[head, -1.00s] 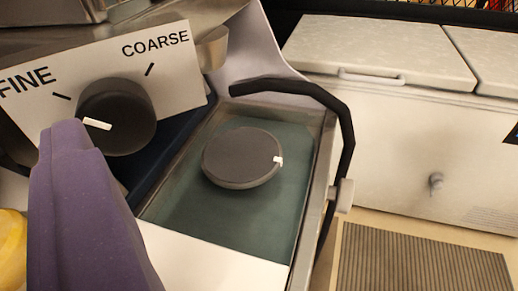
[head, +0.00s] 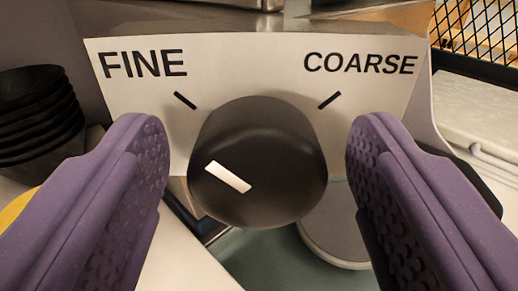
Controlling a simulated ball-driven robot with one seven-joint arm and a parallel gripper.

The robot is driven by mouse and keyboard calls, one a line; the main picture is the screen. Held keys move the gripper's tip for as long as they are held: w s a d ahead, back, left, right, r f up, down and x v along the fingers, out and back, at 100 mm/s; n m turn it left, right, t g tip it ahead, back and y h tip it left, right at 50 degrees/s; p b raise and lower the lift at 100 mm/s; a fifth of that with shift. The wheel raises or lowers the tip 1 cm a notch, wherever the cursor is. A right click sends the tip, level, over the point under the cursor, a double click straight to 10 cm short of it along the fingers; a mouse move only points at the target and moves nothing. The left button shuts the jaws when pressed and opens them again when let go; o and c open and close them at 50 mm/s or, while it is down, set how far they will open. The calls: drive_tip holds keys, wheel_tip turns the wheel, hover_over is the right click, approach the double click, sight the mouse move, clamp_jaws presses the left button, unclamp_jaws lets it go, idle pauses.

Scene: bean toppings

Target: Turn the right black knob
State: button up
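A round black knob (head: 262,150) with a white pointer mark sits on a white panel (head: 245,65) lettered FINE at left and COARSE at right. The white mark lies left of the knob's middle and slants up to the left, towards the FINE side. My gripper (head: 257,135) is open, with one purple finger on each side of the knob and a visible gap on both sides. A second dark disc with a pale rim (head: 338,228) lies below right, partly hidden by the knob and my right finger.
A stack of black bowls (head: 38,120) stands at the left. A white chest with a lid (head: 490,120) is at the right, under black wire mesh (head: 470,40). A teal surface (head: 262,262) lies below the knob, and a bit of something yellow shows at the left edge.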

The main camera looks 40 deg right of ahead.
drive_tip(key=c, duration=1)
drive_tip(key=shift+o, duration=0.2)
drive_tip(key=shift+f+m+b, duration=0.1)
drive_tip(key=shift+m+b, duration=0.2)
drive_tip(key=shift+b, duration=0.15)
drive_tip(key=m+b, duration=0.3)
drive_tip(key=b, duration=0.1)
drive_tip(key=shift+f+m, duration=0.1)
drive_tip(key=shift+m, duration=0.2)
drive_tip(key=m+b, duration=0.5)
drive_tip(key=shift+s+d+f+m, duration=0.1)
drive_tip(key=shift+m, duration=0.2)
drive_tip(key=m+b, duration=0.4)
drive_tip(key=shift+m+b, duration=1.5)
drive_tip(key=shift+m, duration=0.5)
